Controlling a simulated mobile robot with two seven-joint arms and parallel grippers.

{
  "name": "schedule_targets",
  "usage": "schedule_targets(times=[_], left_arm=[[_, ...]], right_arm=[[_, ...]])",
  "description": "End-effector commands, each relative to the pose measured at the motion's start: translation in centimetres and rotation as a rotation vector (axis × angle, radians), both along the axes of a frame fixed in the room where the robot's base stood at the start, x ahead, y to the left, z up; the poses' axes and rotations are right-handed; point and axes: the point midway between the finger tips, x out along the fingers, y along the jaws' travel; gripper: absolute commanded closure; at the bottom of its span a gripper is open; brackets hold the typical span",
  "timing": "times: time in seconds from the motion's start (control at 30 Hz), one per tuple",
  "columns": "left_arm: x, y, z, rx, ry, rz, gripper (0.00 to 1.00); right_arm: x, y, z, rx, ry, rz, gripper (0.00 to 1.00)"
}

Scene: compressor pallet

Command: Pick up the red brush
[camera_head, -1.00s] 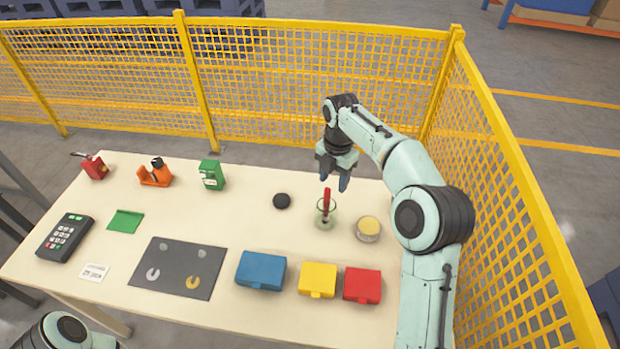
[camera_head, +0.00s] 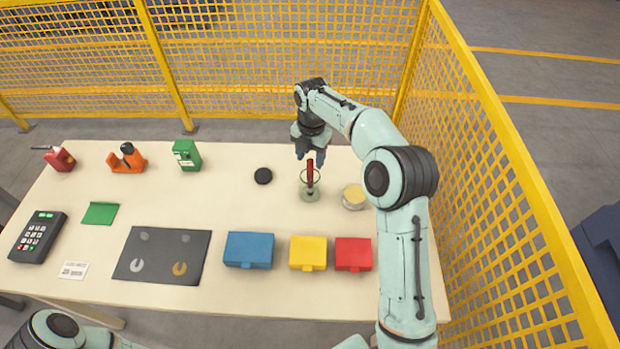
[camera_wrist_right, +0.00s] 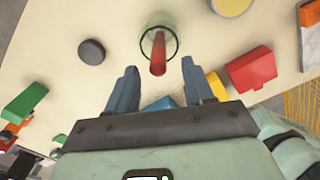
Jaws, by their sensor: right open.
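The red brush (camera_head: 310,174) stands upright in a clear glass jar (camera_head: 310,191) at the back right of the table. My right gripper (camera_head: 309,154) is open and empty, just behind and above the brush top in the head view. In the right wrist view, the red brush (camera_wrist_right: 158,55) and the jar rim (camera_wrist_right: 160,40) show ahead of the two open fingers (camera_wrist_right: 160,80), with no contact visible. Only part of my left arm shows at the lower left of the head view; its gripper is out of frame.
A round black lid (camera_head: 263,176) lies left of the jar and a round tin (camera_head: 354,196) stands to its right. Blue (camera_head: 249,250), yellow (camera_head: 308,253) and red (camera_head: 353,254) boxes line the front. A yellow mesh fence (camera_head: 500,170) runs along the back and right.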

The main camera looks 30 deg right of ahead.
Motion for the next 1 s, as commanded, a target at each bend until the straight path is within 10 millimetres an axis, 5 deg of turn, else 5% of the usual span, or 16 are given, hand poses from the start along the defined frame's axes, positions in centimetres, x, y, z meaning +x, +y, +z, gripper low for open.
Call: schedule_targets(times=[0.2,0.47,0.5,0.67,1.0], left_arm=[[-0.5,0.0,-0.5,0.001,0.005,0.000,0.47],[-0.4,0.0,-0.5,0.001,0.005,0.000,0.47],[-0.4,0.0,-0.5,0.001,0.005,0.000,0.47],[-0.4,0.0,-0.5,0.001,0.005,0.000,0.47],[-0.4,0.0,-0.5,0.001,0.005,0.000,0.47]], right_arm=[[0.2,0.0,-3.2,0.001,0.003,0.000,0.48],[0.3,0.0,-3.4,0.001,-0.001,0.000,0.48],[0.3,0.0,-3.4,0.001,-0.001,0.000,0.51],[0.3,0.0,-3.4,0.000,0.000,0.000,1.00],[0.3,0.0,-3.3,0.001,-0.001,0.000,1.00]])
